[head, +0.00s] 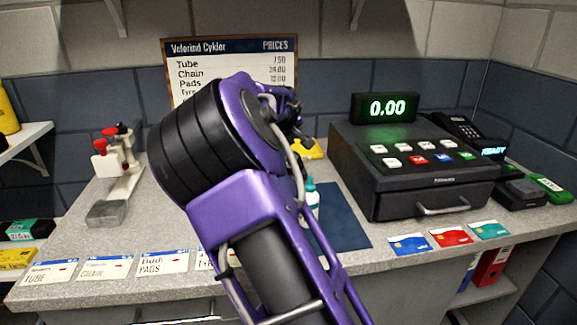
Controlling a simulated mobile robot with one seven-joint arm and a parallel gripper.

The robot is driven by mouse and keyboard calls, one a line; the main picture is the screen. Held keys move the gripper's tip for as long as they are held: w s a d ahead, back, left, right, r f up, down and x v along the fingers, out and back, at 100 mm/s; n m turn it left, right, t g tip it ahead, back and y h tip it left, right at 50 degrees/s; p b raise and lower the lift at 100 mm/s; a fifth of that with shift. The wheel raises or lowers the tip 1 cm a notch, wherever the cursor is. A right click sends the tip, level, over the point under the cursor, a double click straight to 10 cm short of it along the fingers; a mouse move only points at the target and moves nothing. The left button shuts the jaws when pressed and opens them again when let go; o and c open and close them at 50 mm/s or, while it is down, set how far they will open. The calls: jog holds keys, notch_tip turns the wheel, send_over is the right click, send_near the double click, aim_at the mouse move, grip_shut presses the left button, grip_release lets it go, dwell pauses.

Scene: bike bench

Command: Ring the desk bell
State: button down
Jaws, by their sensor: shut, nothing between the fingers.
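I cannot make out the desk bell in the head view; my raised arm covers the middle of the counter. Part of my gripper (290,115) shows as a small purple and dark shape beyond the large black joint of my arm, in front of the price board (230,48). Its fingers are hard to make out, but it appears shut and empty. It seems to be above the counter (385,275), left of the cash register.
A black cash register (415,165) and its 0.00 display (388,107) stand right. A blue mat (342,225), a small bottle (312,195) and a yellow object (308,149) are near my arm. A red-knobbed device (120,165) stands left. Cards and price labels line the front edge.

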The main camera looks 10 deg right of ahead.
jog(key=shift+r+p, duration=0.75)
jog(key=shift+r, duration=0.1)
jog(key=shift+r, duration=0.1)
jog(key=shift+r+p, duration=2.4)
jog(key=shift+r, duration=0.55)
